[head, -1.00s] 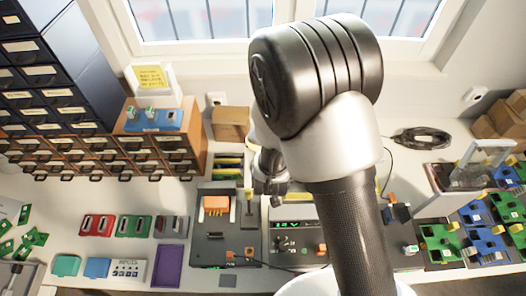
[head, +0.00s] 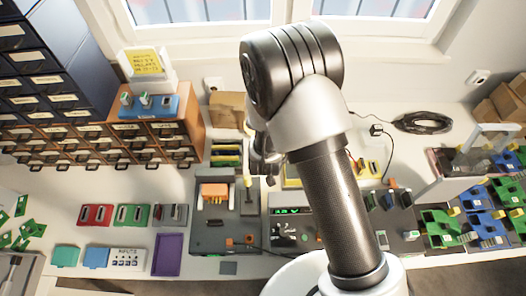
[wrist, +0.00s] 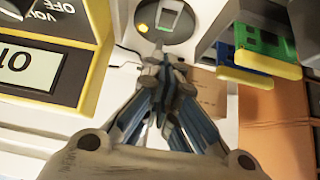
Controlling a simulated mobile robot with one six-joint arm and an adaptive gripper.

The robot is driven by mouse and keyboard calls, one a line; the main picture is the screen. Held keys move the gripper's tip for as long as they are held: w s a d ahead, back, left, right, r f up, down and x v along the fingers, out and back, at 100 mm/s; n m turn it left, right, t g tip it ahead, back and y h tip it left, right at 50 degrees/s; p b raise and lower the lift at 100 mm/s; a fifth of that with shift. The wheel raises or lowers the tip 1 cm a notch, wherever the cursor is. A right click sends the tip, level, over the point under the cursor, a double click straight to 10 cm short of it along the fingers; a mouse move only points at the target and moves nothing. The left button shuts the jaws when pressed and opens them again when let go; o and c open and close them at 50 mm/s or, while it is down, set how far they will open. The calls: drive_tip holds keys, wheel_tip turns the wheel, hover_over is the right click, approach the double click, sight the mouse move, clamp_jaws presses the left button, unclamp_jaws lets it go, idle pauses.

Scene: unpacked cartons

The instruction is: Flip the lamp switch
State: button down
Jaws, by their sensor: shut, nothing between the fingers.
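A yellow-edged meter (wrist: 70,60) stands close left of my gripper in the wrist view. Green and blue parts (wrist: 262,45) lie to the right. In the head view, drawers (head: 70,140) stand left, and a cable coil (head: 422,123) lies on clear bench at the back right.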

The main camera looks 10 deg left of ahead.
drive_tip(key=x, duration=0.4)
drive_tip(key=shift+s+b, duration=0.1)
drive_tip(key=shift+b, duration=0.3)
wheel_tip(320, 180, down, 3)
drive_tip(key=shift+s+r+b, duration=0.15)
drive_tip(key=shift+b, duration=0.2)
drive_tip(key=shift+f, duration=0.55)
drive_tip(key=shift+s+d+f+b, duration=0.1)
drive_tip(key=shift+s+f+b, duration=0.15)
drive_tip(key=shift+f+b, duration=0.5)
drive_tip(key=shift+s+r, duration=0.15)
drive_tip(key=shift+r, duration=0.1)
